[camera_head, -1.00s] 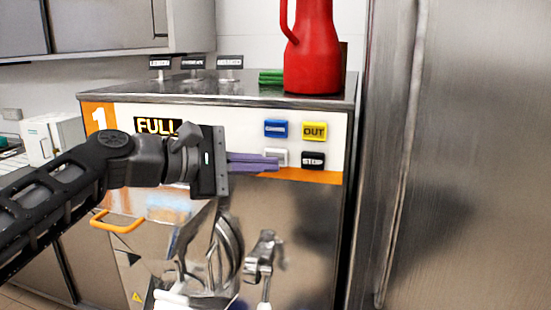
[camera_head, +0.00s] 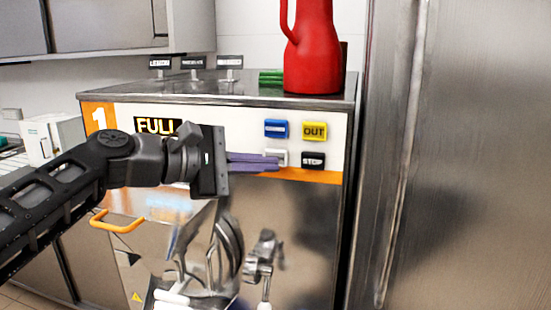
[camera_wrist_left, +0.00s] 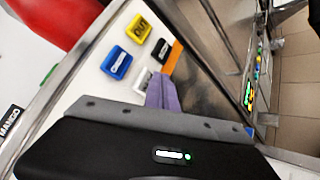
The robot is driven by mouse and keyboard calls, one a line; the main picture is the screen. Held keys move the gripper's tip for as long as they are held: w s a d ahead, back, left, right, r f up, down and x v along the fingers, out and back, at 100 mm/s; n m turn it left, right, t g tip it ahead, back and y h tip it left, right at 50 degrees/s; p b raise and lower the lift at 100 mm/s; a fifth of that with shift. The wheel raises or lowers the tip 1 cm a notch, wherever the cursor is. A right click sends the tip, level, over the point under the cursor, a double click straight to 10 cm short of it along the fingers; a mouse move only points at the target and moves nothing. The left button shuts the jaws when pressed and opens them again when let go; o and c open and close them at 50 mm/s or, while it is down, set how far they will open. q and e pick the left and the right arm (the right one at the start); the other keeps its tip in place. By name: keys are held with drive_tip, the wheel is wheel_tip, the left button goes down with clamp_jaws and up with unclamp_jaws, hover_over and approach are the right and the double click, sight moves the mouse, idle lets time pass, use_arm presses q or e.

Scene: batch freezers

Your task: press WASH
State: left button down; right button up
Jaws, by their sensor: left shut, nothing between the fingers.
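The freezer's panel (camera_head: 225,125) carries several buttons: a blue one (camera_head: 276,129), a yellow OUT button (camera_head: 314,131), a black STOP button (camera_head: 313,160) and a white button (camera_head: 283,157). The white button's label cannot be read, as the fingers hide part of it. My left gripper (camera_head: 277,163) is shut and empty, its purple fingertips in front of or at the white button. In the left wrist view the white button (camera_wrist_left: 142,78) shows beside the fingers (camera_wrist_left: 163,90). I cannot tell whether they touch. My right gripper is not in view.
A red jug (camera_head: 313,55) and label stands (camera_head: 194,68) stand on the freezer top. An orange handle (camera_head: 117,222) and metal dispensing parts sit below the panel. A tall steel door (camera_head: 465,150) is close on the right.

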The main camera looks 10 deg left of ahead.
use_arm(q)
drive_tip(key=shift+w, duration=0.2)
idle(0.5)
drive_tip(key=shift+w, duration=0.2)
drive_tip(key=shift+w, duration=0.5)
idle(0.7)
idle(0.3)
drive_tip(key=shift+s, duration=0.95)
drive_tip(key=shift+s, duration=0.1)
drive_tip(key=s, duration=0.4)
drive_tip(key=shift+s+a, duration=0.15)
drive_tip(key=shift+s, duration=0.25)
